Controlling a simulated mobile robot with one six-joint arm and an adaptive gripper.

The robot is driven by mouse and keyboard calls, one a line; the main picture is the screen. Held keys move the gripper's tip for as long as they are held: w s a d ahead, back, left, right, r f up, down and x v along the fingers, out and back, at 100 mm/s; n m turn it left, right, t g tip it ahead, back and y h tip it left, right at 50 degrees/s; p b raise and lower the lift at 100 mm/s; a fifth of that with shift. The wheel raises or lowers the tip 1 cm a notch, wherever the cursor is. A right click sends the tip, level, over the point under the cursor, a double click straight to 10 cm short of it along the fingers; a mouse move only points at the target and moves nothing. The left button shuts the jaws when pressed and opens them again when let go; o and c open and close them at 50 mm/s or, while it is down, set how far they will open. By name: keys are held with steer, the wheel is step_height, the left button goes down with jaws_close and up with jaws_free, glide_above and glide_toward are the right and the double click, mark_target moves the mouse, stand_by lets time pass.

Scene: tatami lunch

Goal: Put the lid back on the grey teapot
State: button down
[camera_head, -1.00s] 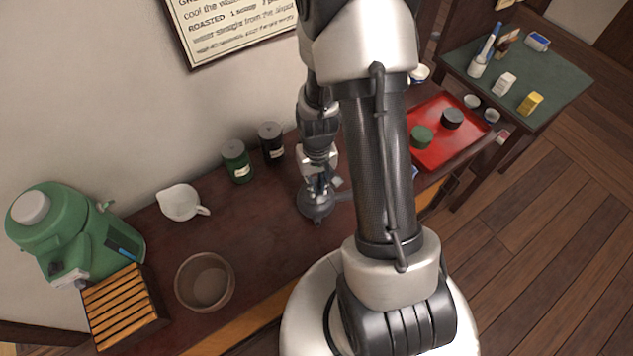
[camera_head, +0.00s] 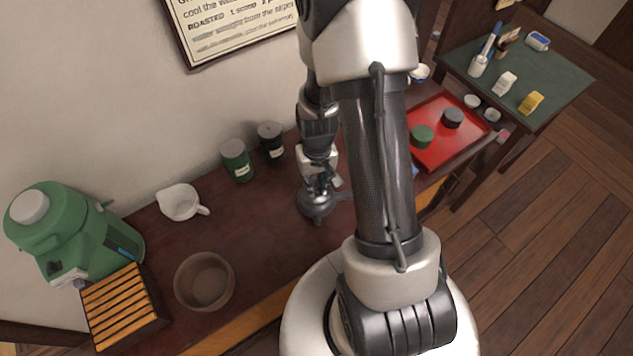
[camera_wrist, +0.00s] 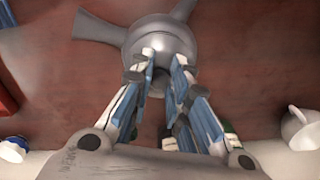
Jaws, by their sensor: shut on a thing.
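The grey teapot (camera_head: 309,209) stands on the dark red-brown table below my gripper (camera_head: 321,186), with its handle out to the right. In the wrist view the teapot (camera_wrist: 132,42) shows at the top centre, its handle (camera_wrist: 95,27) at upper left and its spout (camera_wrist: 183,9) at the top. My gripper (camera_wrist: 163,62) is shut on the grey lid (camera_wrist: 160,80), directly over the teapot. The fingers cover much of the lid. I cannot tell whether the lid is seated on the rim or just above it.
A green canister (camera_head: 237,168), a black canister (camera_head: 271,150) and a white pitcher (camera_head: 179,203) stand left along the wall. A brown bowl (camera_head: 205,284), slatted box (camera_head: 122,310) and green dispenser (camera_head: 65,225) are farther left. A red tray (camera_head: 440,155) lies right. Table left of the teapot is clear.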

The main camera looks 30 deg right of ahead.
steer(key=c, duration=1.4)
jaws_free()
steer(key=shift+c, duration=0.2)
steer(key=shift+o, duration=0.4)
steer(key=o, duration=0.4)
steer(key=shift+r+p, duration=2.75)
steer(key=shift+r, duration=0.75)
steer(key=shift+c, duration=0.2)
jaws_close()
